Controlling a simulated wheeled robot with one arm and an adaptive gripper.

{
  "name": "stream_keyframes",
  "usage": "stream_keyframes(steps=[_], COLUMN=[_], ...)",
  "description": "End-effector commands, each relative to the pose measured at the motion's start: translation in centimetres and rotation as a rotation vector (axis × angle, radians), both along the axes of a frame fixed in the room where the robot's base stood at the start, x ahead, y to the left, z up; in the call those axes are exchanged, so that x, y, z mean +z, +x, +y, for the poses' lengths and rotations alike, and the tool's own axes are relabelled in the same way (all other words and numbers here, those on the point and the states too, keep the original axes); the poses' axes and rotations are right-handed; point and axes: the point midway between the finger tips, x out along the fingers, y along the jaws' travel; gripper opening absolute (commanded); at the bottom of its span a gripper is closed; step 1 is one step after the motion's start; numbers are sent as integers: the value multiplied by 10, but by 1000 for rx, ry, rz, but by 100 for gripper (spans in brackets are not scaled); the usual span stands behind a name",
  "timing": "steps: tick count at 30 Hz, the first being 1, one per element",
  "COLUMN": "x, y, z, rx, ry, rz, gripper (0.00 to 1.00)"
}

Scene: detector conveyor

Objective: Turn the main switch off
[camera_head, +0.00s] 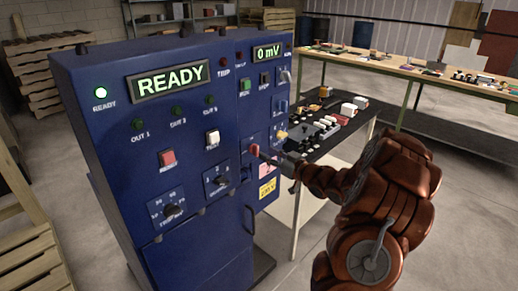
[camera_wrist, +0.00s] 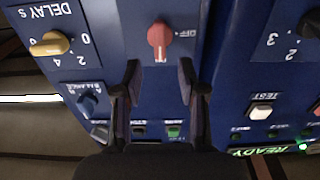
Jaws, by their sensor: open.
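The red rotary main switch (camera_wrist: 160,36) sits on the blue panel in the wrist view, with an "OFF" label to its right. A white mark on its lower part points down in that view, not towards the label. It also shows as a small red knob in the head view (camera_head: 254,150). My gripper (camera_wrist: 160,76) is open, its two dark fingers apart in the wrist view. The switch appears just beyond the fingertips, centred between them, and nothing is held. In the head view my gripper (camera_head: 268,157) is close to the panel, its fingers small and partly hidden.
The blue cabinet (camera_head: 160,230) carries a lit "READY" display (camera_head: 168,82) and a "0 mV" display (camera_head: 268,52). A yellow knob (camera_wrist: 50,44) and a blue knob (camera_wrist: 88,104) are near the switch. A dark table (camera_head: 335,155) with small items stands behind my arm.

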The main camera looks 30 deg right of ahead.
Motion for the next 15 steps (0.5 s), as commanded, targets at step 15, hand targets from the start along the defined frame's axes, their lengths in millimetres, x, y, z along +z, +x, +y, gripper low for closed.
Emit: stream_keyframes(steps=[15], x=[1], y=[49], z=[11], rx=[-1], ry=[1], rz=[-1], gripper=[41])
